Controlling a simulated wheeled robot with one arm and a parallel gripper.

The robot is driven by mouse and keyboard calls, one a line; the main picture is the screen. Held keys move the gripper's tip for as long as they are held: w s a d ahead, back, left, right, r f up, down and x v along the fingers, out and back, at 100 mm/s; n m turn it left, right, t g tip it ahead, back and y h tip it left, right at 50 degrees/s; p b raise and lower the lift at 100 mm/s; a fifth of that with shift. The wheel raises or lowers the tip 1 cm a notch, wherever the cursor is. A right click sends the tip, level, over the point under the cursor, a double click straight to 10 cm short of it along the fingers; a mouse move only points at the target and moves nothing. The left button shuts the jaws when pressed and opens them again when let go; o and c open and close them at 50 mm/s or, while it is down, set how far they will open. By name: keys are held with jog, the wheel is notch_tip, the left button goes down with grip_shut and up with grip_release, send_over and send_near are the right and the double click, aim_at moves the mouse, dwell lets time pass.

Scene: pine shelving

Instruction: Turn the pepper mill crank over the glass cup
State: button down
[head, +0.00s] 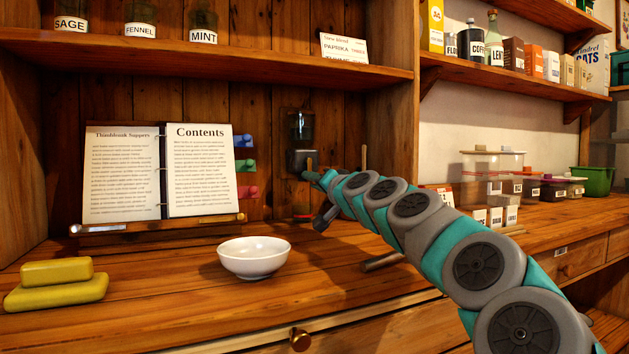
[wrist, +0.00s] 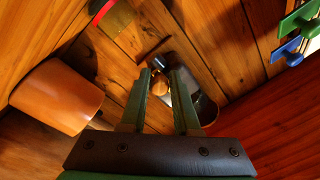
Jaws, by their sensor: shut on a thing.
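The pepper mill (head: 304,160) is fixed to the back wall, with a dark glass jar (head: 299,124) on top. My gripper (head: 313,176) reaches to the front of the mill from the right. In the wrist view my gripper (wrist: 160,90) has its two fingers close around a small round wooden knob (wrist: 160,86), which appears to be the crank's handle. A dark, glassy rounded part (wrist: 204,106) shows beside the right finger; I cannot tell if it is the mill's jar or the cup.
A white bowl (head: 254,258) stands on the counter at front centre. An open recipe book (head: 160,172) leans at the left, with coloured pegs (head: 246,166) beside it. Yellow blocks (head: 56,284) lie front left. A shelf (head: 220,56) runs above the mill.

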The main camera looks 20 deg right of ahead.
jog(key=shift+d+r, duration=0.15)
jog(key=shift+r, duration=0.05)
jog(key=c, duration=1)
grip_release()
jog(key=o, duration=0.3)
jog(key=shift+f, duration=0.15)
jog(key=s, duration=0.7)
jog(key=shift+s+d+f+b, duration=0.25)
jog(key=shift+s+b, duration=0.05)
jog(key=shift+s, duration=0.1)
